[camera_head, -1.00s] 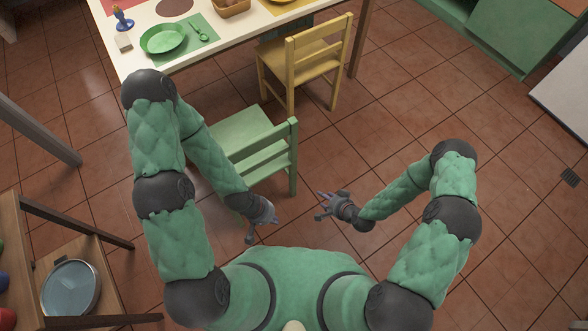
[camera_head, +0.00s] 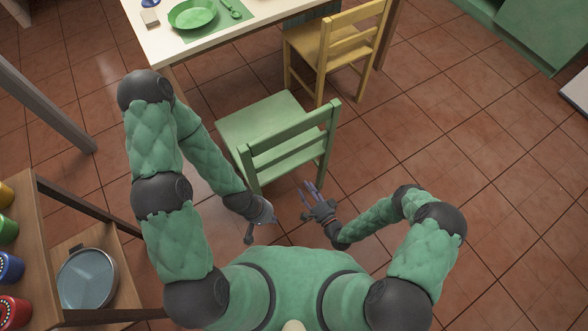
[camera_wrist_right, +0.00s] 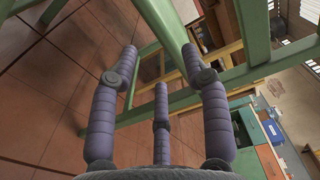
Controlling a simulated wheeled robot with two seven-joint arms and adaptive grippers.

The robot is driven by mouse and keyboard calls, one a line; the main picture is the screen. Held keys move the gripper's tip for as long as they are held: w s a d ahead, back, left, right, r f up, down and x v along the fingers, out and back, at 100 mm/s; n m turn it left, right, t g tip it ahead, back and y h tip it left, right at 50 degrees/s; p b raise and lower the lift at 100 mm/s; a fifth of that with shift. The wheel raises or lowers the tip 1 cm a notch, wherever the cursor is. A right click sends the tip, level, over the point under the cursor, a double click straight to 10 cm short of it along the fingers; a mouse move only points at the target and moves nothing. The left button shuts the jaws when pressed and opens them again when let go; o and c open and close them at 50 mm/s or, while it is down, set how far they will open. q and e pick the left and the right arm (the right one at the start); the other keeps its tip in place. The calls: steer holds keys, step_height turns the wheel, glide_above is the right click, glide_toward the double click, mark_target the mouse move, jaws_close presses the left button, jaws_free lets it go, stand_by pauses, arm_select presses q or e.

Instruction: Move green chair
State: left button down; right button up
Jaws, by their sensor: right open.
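The green chair (camera_head: 290,140) stands upright on the tiled floor in front of me, its slatted back toward me and its seat toward the table. My right gripper (camera_head: 312,195) is open just below the right side of the chair back, near the rear right leg. In the right wrist view, a green chair bar (camera_wrist_right: 168,25) runs between and beyond the spread fingers of this gripper (camera_wrist_right: 159,55); I cannot tell whether they touch. My left gripper (camera_head: 262,229) is below the chair's left rear leg, apart from it, its fingers spread with nothing visible between them.
A white-topped table (camera_head: 178,50) with a green plate (camera_head: 192,14) stands beyond the chair. A yellow chair (camera_head: 335,45) is at the upper right of the green one. A wooden shelf (camera_head: 30,240) stands at the left. The floor at the right is clear.

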mark_target(294, 169)
steer(key=x, duration=1.1)
steer(key=shift+w+a, duration=0.15)
steer(key=shift+w, duration=0.25)
jaws_close()
jaws_free()
steer(key=shift+s, duration=0.1)
